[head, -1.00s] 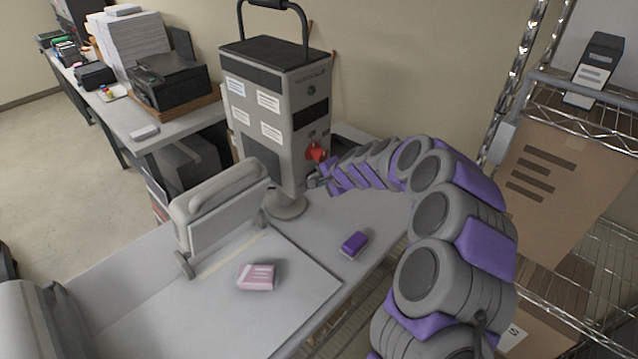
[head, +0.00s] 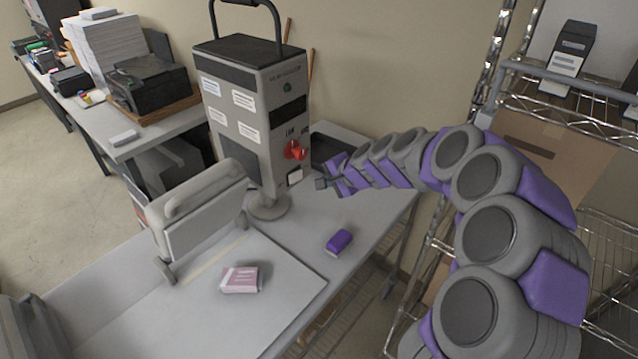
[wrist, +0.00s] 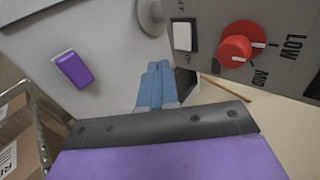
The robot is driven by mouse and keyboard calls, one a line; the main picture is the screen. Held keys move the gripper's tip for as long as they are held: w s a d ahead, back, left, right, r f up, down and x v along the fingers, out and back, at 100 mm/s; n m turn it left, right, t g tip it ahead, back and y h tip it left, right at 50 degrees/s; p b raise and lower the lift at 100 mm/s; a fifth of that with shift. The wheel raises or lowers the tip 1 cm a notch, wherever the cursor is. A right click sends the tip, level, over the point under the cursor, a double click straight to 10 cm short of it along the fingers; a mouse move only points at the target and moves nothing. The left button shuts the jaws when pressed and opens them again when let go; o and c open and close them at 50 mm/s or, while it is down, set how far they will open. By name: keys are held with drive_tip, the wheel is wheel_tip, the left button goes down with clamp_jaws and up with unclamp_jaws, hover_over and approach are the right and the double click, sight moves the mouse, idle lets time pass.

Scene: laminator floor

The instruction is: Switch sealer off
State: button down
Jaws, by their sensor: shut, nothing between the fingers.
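The sealer (head: 250,110) is a tall grey machine with a black top and handle, standing on the table. Its front panel has a red knob (head: 295,150) and a white rocker switch (head: 295,176) below it. The wrist view shows the red knob (wrist: 237,46) at the upper right, near a "LOW" label, and the white switch (wrist: 182,37) beside it. My gripper (head: 322,183) is shut and empty, just right of the panel and apart from it, about switch height. Its blue-grey fingers (wrist: 157,82) show in the wrist view, short of the switch.
A purple block (head: 339,242) and a pink box (head: 241,279) lie on the table in front. A white-grey lever-like device (head: 200,215) stands left of the sealer. A wire shelf (head: 560,105) with boxes stands at the right. A printer (head: 148,82) sits on the back table.

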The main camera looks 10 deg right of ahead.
drive_tip(key=s+a+f+n+g+b, duration=0.2)
drive_tip(key=s+a+n+b, duration=0.15)
drive_tip(key=s, duration=0.75)
drive_tip(key=s+a+f+n+g+b, duration=0.1)
drive_tip(key=s+a+n+g+b, duration=0.3)
drive_tip(key=s, duration=0.7)
drive_tip(key=s+d+f+n+g+h+b, duration=0.1)
drive_tip(key=s+d+f+h+b, duration=0.1)
drive_tip(key=s, duration=0.6)
drive_tip(key=s+d+f+n+g+h+b, duration=0.1)
drive_tip(key=s+d+f+b, duration=0.3)
drive_tip(key=s, duration=0.5)
drive_tip(key=s+d+f+n+g+h+b, duration=0.1)
drive_tip(key=s+d+f+h+b, duration=0.1)
drive_tip(key=s, duration=0.6)
wheel_tip(320, 180, down, 4)
drive_tip(key=shift+s+d+r+h+b, duration=0.35)
drive_tip(key=shift+d+b, duration=0.35)
drive_tip(key=shift+d, duration=0.35)
drive_tip(key=shift+d+f, duration=0.1)
drive_tip(key=shift+d, duration=0.05)
